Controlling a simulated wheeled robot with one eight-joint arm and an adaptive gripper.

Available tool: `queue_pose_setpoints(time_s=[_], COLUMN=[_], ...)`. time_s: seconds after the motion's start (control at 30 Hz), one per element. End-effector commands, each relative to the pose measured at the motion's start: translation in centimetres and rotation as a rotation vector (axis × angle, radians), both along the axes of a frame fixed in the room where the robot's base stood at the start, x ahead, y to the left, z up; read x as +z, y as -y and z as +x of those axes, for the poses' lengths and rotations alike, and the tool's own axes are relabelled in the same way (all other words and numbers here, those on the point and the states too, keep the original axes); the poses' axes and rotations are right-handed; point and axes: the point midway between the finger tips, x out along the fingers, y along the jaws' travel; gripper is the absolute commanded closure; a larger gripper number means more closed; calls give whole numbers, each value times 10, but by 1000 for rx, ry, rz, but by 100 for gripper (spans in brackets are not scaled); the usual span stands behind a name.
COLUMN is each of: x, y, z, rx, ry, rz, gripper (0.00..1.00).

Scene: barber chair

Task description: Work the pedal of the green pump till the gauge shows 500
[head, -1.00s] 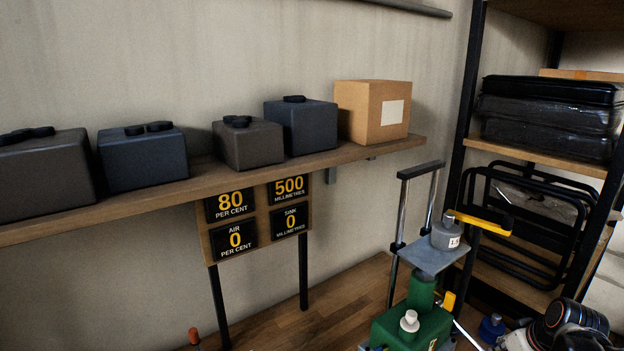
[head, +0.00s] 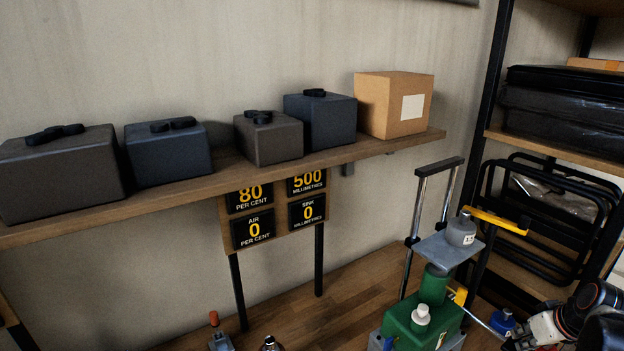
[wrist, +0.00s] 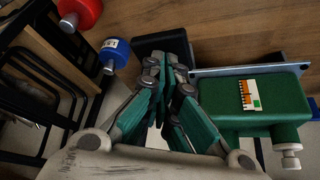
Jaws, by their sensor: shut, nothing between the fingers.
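The green pump (head: 412,326) stands low on the wooden surface at the right of the head view, with a white knob on top. Its green body (wrist: 272,98) is at the right of the wrist view. My gripper (wrist: 167,72) is shut and empty, left of that body. A black pad (wrist: 160,42), perhaps the pedal, lies just beyond the fingertips; I cannot tell whether they touch it. My fingertips are not visible in the head view.
A black rack (head: 550,215) stands at the right. The wall shelf (head: 185,200) bears dark cases and a cardboard box (head: 393,105). A red weight (wrist: 80,12) and a blue weight (wrist: 114,55) lie nearby.

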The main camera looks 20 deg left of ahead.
Motion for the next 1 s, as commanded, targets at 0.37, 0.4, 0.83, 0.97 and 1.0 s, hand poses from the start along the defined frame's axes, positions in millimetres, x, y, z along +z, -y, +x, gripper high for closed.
queue_pose_setpoints(time_s=[0.37, 0.4, 0.83, 0.97, 1.0], x=[1, 1, 28, 42, 47], y=[1, 1, 0, -1, -1], z=[-2, -1, -1, 0, 0], rx=[0, 0, 0, 0, 0], ry=[0, 0, 0, 0, 0], rz=[0, 0, 0, 0, 0], gripper=[100, 100, 100, 100, 100])
